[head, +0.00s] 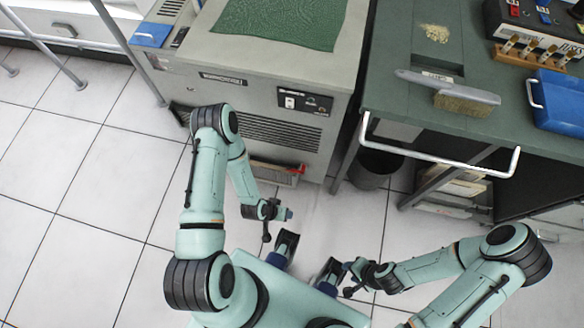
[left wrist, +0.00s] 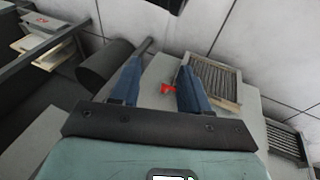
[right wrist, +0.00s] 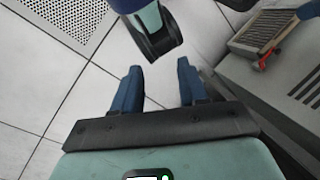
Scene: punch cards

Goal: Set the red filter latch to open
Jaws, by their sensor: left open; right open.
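The red filter latch (head: 297,169) is a small red piece at the low front of the grey machine (head: 255,90), under its vent slots. In the left wrist view the latch (left wrist: 168,88) shows between the fingers of my left gripper (left wrist: 158,72), beside a slatted filter panel (left wrist: 215,80). In the right wrist view the latch (right wrist: 264,58) is at the upper right, by the same panel. I cannot tell its setting. My left gripper (head: 284,214) is open and empty, apart from the machine. My right gripper (head: 350,278) is open and empty, farther from it.
A dark green bench (head: 400,80) with a white rail (head: 440,160) stands right of the machine. A dark bin (head: 377,165) stands between them on the floor. A brush (head: 448,90) and a blue case (head: 556,98) lie on the bench. The tiled floor (head: 100,190) at left is clear.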

